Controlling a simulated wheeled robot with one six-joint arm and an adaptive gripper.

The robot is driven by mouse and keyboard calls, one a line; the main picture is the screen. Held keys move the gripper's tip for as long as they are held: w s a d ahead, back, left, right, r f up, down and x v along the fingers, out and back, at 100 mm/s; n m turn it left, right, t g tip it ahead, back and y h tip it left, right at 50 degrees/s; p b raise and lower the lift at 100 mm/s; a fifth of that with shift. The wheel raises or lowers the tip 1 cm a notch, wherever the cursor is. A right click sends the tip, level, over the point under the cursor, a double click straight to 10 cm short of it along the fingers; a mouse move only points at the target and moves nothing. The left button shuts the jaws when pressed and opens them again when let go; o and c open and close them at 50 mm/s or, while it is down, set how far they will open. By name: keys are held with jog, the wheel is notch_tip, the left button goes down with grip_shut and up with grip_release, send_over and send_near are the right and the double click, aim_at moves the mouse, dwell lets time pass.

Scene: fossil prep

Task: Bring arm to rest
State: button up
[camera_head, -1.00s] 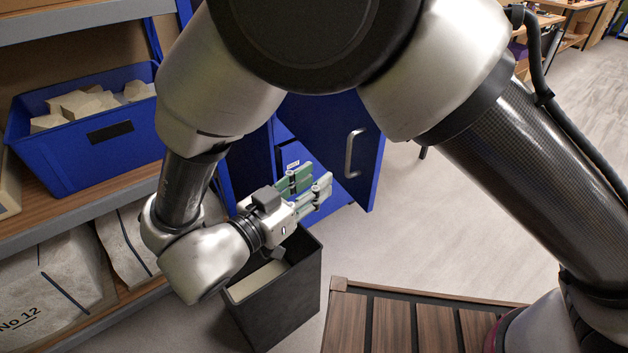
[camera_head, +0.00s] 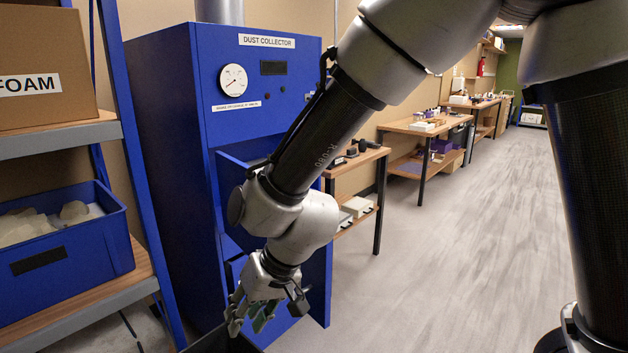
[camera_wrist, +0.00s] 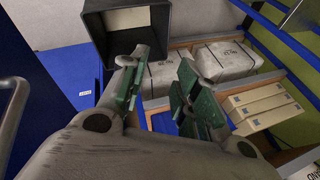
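My gripper (camera_head: 252,318) hangs low at the lower middle of the head view, in front of the blue dust collector. In the wrist view my gripper (camera_wrist: 160,88) shows two green-padded fingers spread apart with nothing between them. My grey and black arm reaches down from the top of the head view, bent at the elbow and wrist. A dark bin (camera_wrist: 158,40) with a pale thing inside stands beyond the left finger in the wrist view; its rim is partly seen below the gripper in the head view.
The blue dust collector (camera_head: 160,130) has its lower door (camera_head: 317,285) open beside my wrist. A shelf (camera_head: 60,140) at left holds a FOAM box (camera_head: 45,90) and a blue crate (camera_head: 75,262) of pale pieces. Workbenches (camera_head: 405,127) line the back wall. The grey floor (camera_head: 450,250) at right is clear.

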jog(key=s+d+r+m+t+h, duration=0.1)
jog(key=d+r, duration=0.5)
jog(key=d, duration=1)
jog(key=s+d+r+m+t+h, duration=0.1)
jog(key=d+r, duration=0.5)
jog(key=d, duration=1)
jog(key=s+d+r+m+t+h, duration=0.1)
jog(key=s+d+r+m+h, duration=0.1)
jog(key=d, duration=1.4)
notch_tip(320, 180, up, 4)
jog(key=shift+s+d+f+m+t+h, duration=0.15)
jog(key=shift+d+m+t+h, duration=0.15)
jog(key=shift+m+h, duration=0.65)
